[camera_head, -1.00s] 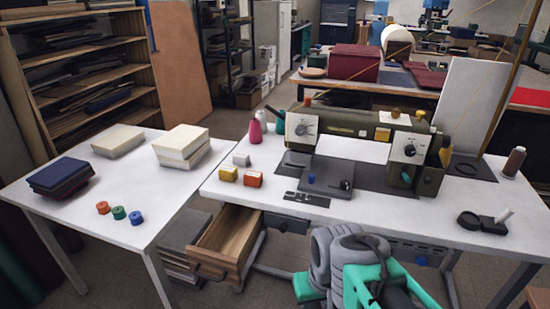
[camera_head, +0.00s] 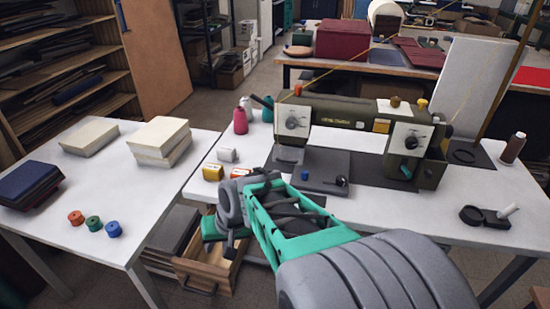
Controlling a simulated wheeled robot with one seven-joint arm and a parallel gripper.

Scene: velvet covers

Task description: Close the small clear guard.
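The olive-green sewing machine (camera_head: 350,118) stands on the white table. A pale, see-through-looking piece (camera_head: 289,155) sits below its left head; it may be the small clear guard, but its exact pose is too small to tell. A grey plate (camera_head: 325,166) with a blue knob (camera_head: 304,176) lies just right of it. My gripper (camera_head: 228,243) is at the table's front edge, left of and nearer than the machine, apart from the pale piece. Its fingers are small and partly hidden, so I cannot tell if they are open.
An open wooden drawer (camera_head: 208,268) juts out below my gripper. A magnifier-like black item (camera_head: 484,216) lies at the right. A side table (camera_head: 150,205) holds books and bobbins.

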